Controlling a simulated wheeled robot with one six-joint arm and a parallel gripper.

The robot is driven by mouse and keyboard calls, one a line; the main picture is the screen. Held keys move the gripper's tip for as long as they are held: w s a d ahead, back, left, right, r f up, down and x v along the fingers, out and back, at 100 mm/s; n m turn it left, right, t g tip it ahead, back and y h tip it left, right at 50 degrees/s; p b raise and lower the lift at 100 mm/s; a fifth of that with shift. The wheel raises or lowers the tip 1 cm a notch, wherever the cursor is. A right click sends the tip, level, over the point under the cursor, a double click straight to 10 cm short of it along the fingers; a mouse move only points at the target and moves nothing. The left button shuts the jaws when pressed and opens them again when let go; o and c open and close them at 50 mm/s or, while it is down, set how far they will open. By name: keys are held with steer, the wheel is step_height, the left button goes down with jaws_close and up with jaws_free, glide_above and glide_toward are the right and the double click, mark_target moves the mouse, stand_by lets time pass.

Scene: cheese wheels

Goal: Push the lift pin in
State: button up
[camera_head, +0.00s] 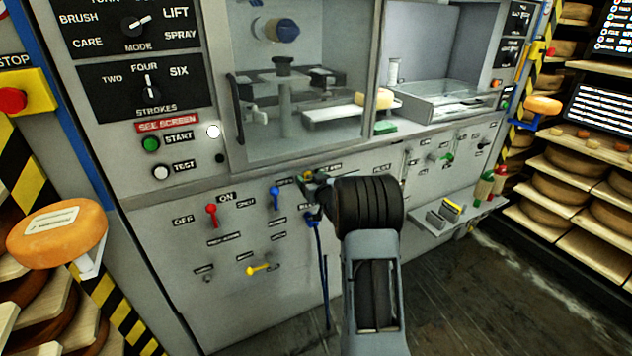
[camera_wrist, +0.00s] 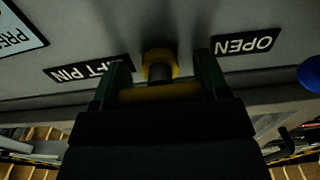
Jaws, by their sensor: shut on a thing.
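The lift pin (camera_wrist: 160,93) shows in the wrist view as a yellow crossbar on a short dark shaft, which runs into a yellow collar (camera_wrist: 157,57) on the grey panel. The bar stands a little out from the collar. My gripper (camera_wrist: 162,75) has one green finger at each end of the bar and is shut on it. The "LIFT PIN" label (camera_wrist: 88,70) is partly hidden by a finger; an "OPEN" label (camera_wrist: 245,44) is on the other side. In the head view my gripper (camera_head: 310,184) is at the panel, and my wrist hides most of the pin.
Red (camera_head: 211,214), blue (camera_head: 274,197) and yellow (camera_head: 259,269) levers stick out left of my gripper. A blue lever with a hanging cable (camera_head: 319,245) is just below it. A small shelf (camera_head: 458,212) juts out at the right. The floor in front is clear.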

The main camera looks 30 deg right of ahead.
steer(key=o, duration=0.9)
steer(key=shift+w+r, duration=0.1)
steer(key=shift+r, duration=0.05)
steer(key=shift+c, duration=0.2)
steer(key=shift+o, duration=0.6)
steer(key=shift+w, duration=0.15)
steer(key=o, duration=0.3)
steer(key=s, duration=1.4)
steer(key=shift+a, duration=0.35)
